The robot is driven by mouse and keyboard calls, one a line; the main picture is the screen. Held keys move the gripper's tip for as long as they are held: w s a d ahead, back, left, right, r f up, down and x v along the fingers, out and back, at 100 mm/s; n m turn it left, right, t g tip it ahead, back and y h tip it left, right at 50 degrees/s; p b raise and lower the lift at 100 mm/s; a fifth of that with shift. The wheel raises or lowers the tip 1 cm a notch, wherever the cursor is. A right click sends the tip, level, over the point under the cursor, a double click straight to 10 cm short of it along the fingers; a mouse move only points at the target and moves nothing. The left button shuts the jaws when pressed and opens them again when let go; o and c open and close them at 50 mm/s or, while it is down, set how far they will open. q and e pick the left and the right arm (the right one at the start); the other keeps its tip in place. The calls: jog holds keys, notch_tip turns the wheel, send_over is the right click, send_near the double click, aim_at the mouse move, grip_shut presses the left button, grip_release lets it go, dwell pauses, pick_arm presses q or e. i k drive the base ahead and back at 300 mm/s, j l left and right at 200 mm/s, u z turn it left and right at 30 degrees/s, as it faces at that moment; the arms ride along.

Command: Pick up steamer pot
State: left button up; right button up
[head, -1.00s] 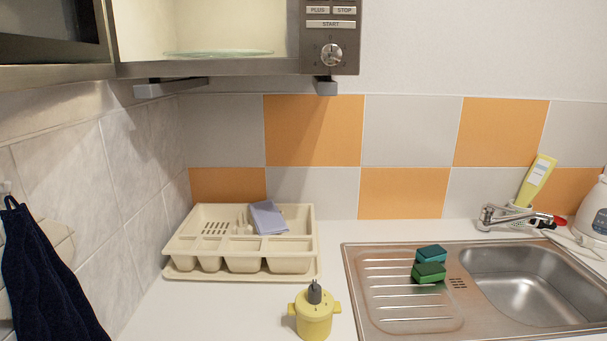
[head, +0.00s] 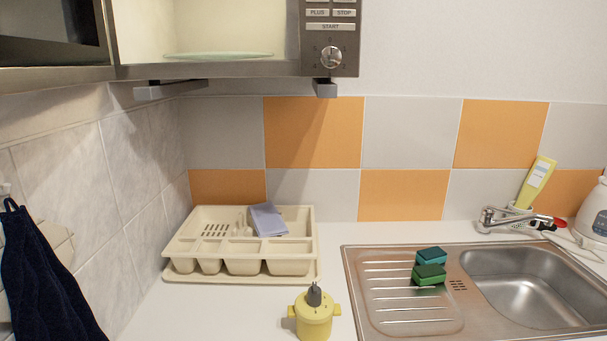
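A small yellow pot (head: 314,318) with two side handles and a dark grey knob on top stands upright on the white counter, at the bottom centre of the head view. It looks like the steamer pot. Its lower edge is close to the bottom of the picture. Neither of my grippers shows in the head view.
A cream dish rack (head: 243,245) with a purple cloth (head: 268,219) stands behind the pot to the left. A metal sink (head: 402,318) with green sponges (head: 430,272) lies to the right. A microwave (head: 331,40) hangs above; a dark towel (head: 45,275) hangs at left.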

aim_at(313, 324)
jog(key=l+u, duration=0.4)
jog(key=l, duration=0.2)
jog(key=l+u, duration=0.35)
jog(key=l, duration=0.2)
